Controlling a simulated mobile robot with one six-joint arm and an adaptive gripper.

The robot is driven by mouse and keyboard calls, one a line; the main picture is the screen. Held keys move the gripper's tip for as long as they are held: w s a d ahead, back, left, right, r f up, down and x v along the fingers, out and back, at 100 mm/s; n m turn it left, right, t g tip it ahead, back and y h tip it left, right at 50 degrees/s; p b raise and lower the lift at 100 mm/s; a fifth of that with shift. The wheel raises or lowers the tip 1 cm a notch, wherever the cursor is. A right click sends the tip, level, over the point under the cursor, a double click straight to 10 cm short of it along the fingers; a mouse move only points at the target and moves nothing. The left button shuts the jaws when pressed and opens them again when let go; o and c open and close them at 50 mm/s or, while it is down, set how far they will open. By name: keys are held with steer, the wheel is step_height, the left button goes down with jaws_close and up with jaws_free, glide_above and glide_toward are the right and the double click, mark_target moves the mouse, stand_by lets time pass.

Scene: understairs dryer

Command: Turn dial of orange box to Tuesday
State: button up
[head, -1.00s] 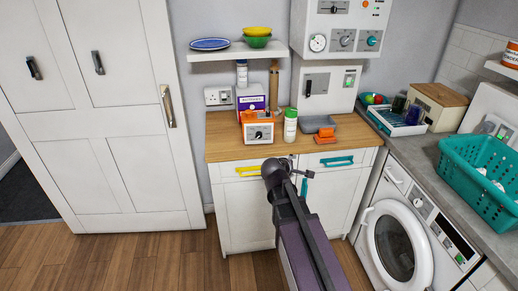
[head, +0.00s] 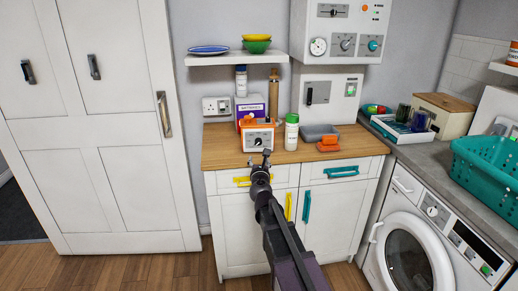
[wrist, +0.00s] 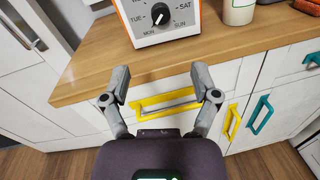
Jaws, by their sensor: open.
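In the wrist view the box's front (wrist: 140,22) is cut off by the top edge. Its dial (wrist: 160,14) has TUE at left, MON below, SUN at lower right and SAT at right. A pale mark on the dial seems to point down toward MON, but it is small. My gripper (head: 258,158) is open and empty, in front of the counter edge and below the dial. Its two fingers (wrist: 160,76) are spread wide, apart from the box.
A white bottle with green cap (head: 291,132) stands right of the box. A batteries box (head: 251,103) is behind it. An orange object (head: 327,145) and grey tray (head: 318,132) lie further right. A yellow drawer handle (wrist: 165,103) is below the counter edge. A shelf (head: 230,58) hangs above.

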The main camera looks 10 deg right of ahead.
mark_target(259, 143)
stand_by(0.3)
steer(key=w, duration=0.4)
steer(key=w+d, duration=0.1)
steer(key=w, duration=0.4)
steer(key=w+d, duration=0.1)
steer(key=w, duration=0.3)
steer(key=shift+w, duration=0.35)
jaws_close()
steer(key=shift+d, duration=0.15)
